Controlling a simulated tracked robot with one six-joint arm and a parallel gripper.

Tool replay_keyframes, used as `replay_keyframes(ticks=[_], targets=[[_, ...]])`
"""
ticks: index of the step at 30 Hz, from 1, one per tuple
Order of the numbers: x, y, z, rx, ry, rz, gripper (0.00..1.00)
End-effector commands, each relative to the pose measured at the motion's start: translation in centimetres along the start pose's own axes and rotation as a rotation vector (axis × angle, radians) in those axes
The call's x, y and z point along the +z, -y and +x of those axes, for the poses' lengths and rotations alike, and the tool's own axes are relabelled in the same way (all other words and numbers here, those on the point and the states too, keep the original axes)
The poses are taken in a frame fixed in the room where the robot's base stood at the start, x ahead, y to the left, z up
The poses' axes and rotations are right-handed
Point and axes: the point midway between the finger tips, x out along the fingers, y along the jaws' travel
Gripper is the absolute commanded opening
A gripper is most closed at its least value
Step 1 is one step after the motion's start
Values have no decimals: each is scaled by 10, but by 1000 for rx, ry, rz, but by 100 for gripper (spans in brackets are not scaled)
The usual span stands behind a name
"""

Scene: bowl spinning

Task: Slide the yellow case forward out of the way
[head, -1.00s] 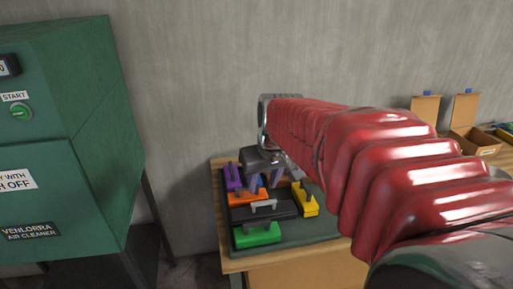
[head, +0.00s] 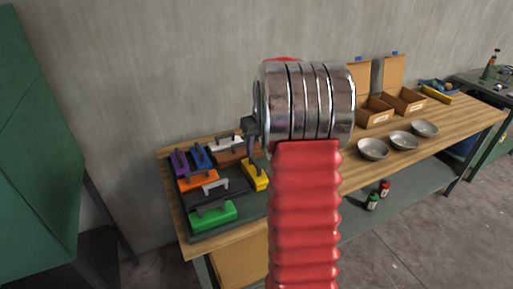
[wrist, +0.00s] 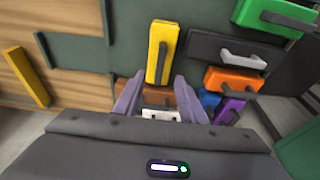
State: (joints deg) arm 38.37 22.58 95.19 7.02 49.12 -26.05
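The yellow case (head: 254,175) lies at the right end of a dark tray of coloured cases, partly behind my arm in the head view. In the wrist view the yellow case (wrist: 161,50) lies lengthwise ahead, its near end between my fingertips. My gripper (wrist: 158,82) is open, a finger on either side; I cannot tell whether they touch the case. A brown case (wrist: 130,93) and a white case (wrist: 160,113) lie between the fingers. In the head view my gripper is mostly hidden behind the arm; a dark part shows beside the wrist.
Orange (head: 198,181), purple (head: 179,162), blue (head: 200,157), black (head: 217,189) and green (head: 212,216) cases crowd the tray (head: 236,230). Metal bowls (head: 373,149) and open boxes (head: 404,100) stand to the right. A yellow block (wrist: 26,75) lies left in the wrist view.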

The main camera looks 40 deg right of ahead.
Motion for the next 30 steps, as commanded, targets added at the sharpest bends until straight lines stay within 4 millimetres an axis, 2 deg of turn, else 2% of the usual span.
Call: replay_keyframes(ticks=[14,20,30], targets=[[0,0,5,-1,1,0,38],[0,0,21,-1,2,0,38],[0,0,62,-1,1,0,38]])
